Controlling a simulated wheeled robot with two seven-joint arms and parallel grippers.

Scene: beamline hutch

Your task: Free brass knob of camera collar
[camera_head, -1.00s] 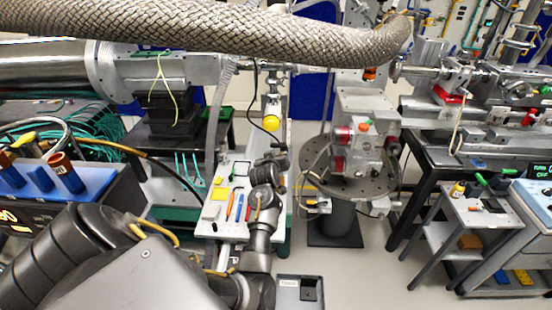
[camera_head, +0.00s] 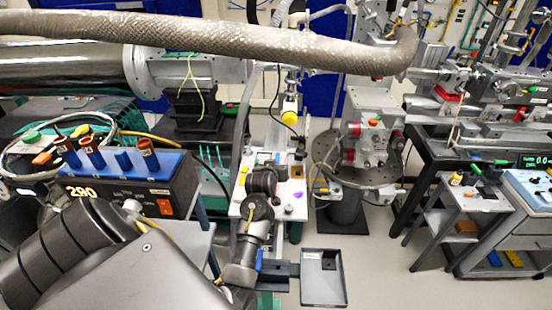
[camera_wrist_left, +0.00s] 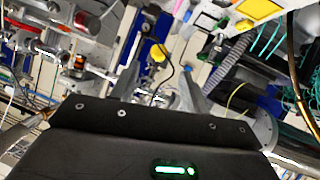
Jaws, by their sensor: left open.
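A yellow round part (camera_head: 290,118) sits on a white cylindrical body below the beamline in the head view. It also shows as a yellow disc (camera_wrist_left: 159,52) in the left wrist view, ahead of and between my fingers. I cannot tell whether it is the camera's end or a knob, and I cannot make out a brass knob or collar clearly. My left gripper (camera_wrist_left: 160,82) is open with nothing between its fingers, and apart from the yellow part. In the head view my left wrist is over the white tool shelf; its fingers are not distinct. My right gripper is not in view.
A thick braided hose (camera_head: 220,38) crosses the top. A control box (camera_head: 130,185) with coloured plugs stands at left. The white tool shelf (camera_head: 290,209) lies below my wrist. A grey tray (camera_head: 323,290) is at the bottom. A round pedestal table (camera_head: 385,172) is at right.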

